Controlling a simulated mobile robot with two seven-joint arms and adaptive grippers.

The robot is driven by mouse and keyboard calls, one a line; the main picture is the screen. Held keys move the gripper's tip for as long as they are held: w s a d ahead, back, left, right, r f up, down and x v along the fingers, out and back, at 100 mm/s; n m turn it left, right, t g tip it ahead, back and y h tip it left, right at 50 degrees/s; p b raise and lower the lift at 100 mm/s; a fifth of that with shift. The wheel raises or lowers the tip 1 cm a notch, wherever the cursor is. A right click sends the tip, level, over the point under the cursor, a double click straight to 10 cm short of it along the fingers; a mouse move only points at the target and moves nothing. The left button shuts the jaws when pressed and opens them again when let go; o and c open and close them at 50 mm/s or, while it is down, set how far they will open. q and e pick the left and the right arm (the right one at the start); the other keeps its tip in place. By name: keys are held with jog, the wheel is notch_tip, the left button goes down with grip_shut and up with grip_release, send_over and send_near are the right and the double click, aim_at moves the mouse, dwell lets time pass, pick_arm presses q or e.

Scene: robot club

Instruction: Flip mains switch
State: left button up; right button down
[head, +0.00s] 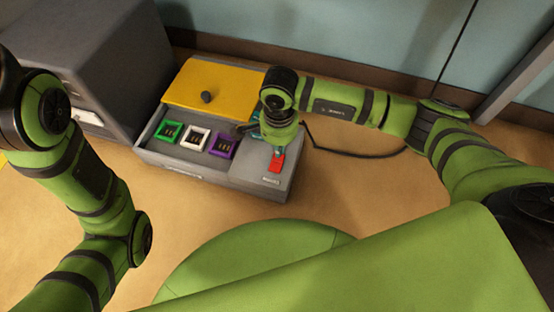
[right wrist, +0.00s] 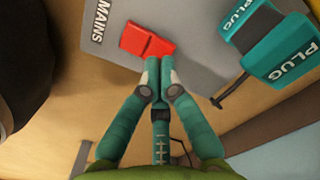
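The mains switch (head: 274,166) is a small red rocker on the right end of a grey box (head: 221,173). In the right wrist view the red switch (right wrist: 147,41) shows two faces beside the word MAINS. My right gripper (head: 279,150) points down at the switch. In the right wrist view its teal fingertips (right wrist: 159,66) are together with nothing between them, right by the switch's edge; I cannot tell whether they touch it. My left arm shows at the left of the head view, but its gripper is out of view.
The box holds green (head: 169,131), white (head: 195,138) and purple (head: 223,145) sockets and has a yellow lid (head: 213,86) with a dark knob. Teal blocks marked PLUG (right wrist: 280,58) are close to the right gripper. A grey cabinet (head: 125,60) stands behind at left.

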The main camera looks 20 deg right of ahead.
jog(key=shift+f+b, duration=0.7)
jog(key=shift+f, duration=0.25)
dwell(0.3)
jog(key=shift+r+p, duration=2.8)
jog(key=shift+r, duration=0.8)
jog(key=shift+s+f, duration=0.1)
jog(key=shift+f, duration=0.05)
